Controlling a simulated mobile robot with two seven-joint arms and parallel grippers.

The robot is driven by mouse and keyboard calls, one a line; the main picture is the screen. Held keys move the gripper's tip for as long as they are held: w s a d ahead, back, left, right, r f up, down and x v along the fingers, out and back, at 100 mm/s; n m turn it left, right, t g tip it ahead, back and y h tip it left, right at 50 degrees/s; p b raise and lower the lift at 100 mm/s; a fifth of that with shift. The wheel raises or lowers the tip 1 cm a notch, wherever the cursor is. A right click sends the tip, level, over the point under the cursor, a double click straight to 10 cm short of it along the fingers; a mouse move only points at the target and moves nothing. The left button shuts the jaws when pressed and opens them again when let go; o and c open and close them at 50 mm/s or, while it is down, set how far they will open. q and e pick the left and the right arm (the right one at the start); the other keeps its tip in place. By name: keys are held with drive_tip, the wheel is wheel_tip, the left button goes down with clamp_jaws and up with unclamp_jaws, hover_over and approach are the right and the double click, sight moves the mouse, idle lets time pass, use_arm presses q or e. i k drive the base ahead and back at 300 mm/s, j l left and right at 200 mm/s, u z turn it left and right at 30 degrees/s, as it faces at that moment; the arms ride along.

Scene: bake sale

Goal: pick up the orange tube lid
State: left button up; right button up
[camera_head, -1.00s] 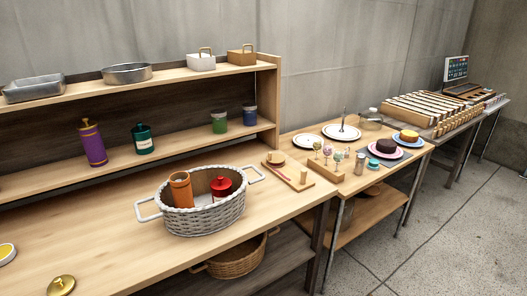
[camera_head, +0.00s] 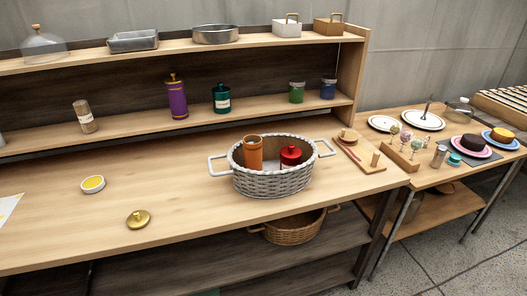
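An orange tube (camera_head: 253,152) stands in the white wicker basket (camera_head: 272,183) on the table; its top looks open, with no lid on it. A gold lid with a small knob (camera_head: 138,218) lies flat on the table, left of the basket near the front edge. I cannot tell from its look which container it fits. A red lidded canister (camera_head: 291,157) is also in the basket, to the right of the tube. Neither of my grippers is in view.
A white-rimmed yellow round item (camera_head: 93,184) lies behind and left of the gold lid. A purple tube (camera_head: 177,98) and a teal canister (camera_head: 221,98) stand on the shelf. A wooden board (camera_head: 358,152) lies right of the basket. The tabletop around the gold lid is clear.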

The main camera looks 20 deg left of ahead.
sight(138, 219)
drive_tip(key=u, duration=1.5)
drive_tip(key=i+j, duration=0.2)
drive_tip(key=j, duration=0.15)
drive_tip(key=i+j, duration=0.2)
drive_tip(key=j, duration=0.2)
drive_tip(key=i+j+z, duration=0.1)
drive_tip(key=j, duration=0.25)
drive_tip(key=i+j+z, duration=0.1)
drive_tip(key=j+z, duration=0.1)
drive_tip(key=z, duration=0.3)
drive_tip(key=j+z, duration=0.1)
drive_tip(key=z, duration=0.35)
drive_tip(key=j+z, duration=0.1)
drive_tip(key=z, duration=0.3)
drive_tip(key=i, duration=0.05)
